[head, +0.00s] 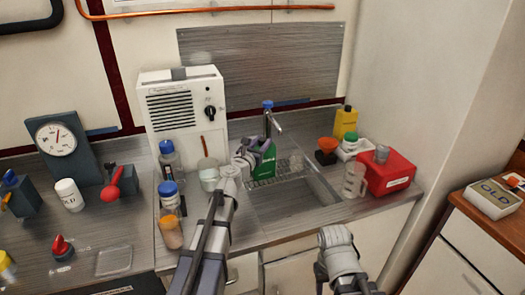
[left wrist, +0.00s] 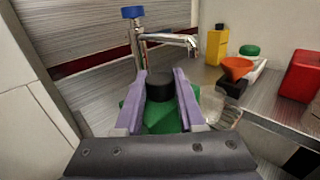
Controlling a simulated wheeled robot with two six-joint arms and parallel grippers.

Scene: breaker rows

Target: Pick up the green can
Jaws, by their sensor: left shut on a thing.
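The green can (head: 267,166) is at the sink under the tap, partly hidden by my left gripper (head: 254,148) in the head view. In the left wrist view, the can's black top (left wrist: 161,86) and green body (left wrist: 160,118) lie between the two purple fingers of my left gripper (left wrist: 161,88). The fingers are shut on the can. Its base is hidden, so I cannot tell whether it touches the rack. A part of my right arm shows at the lower right of the head view; its gripper fingers are not visible.
The tap (head: 270,118) stands close behind the can. A clear glass (left wrist: 219,108) is just right of it. To the right stand an orange funnel (head: 326,150), yellow bottle (head: 346,122) and red box (head: 386,174). A white-lidded grey pot (head: 208,174) is to the left.

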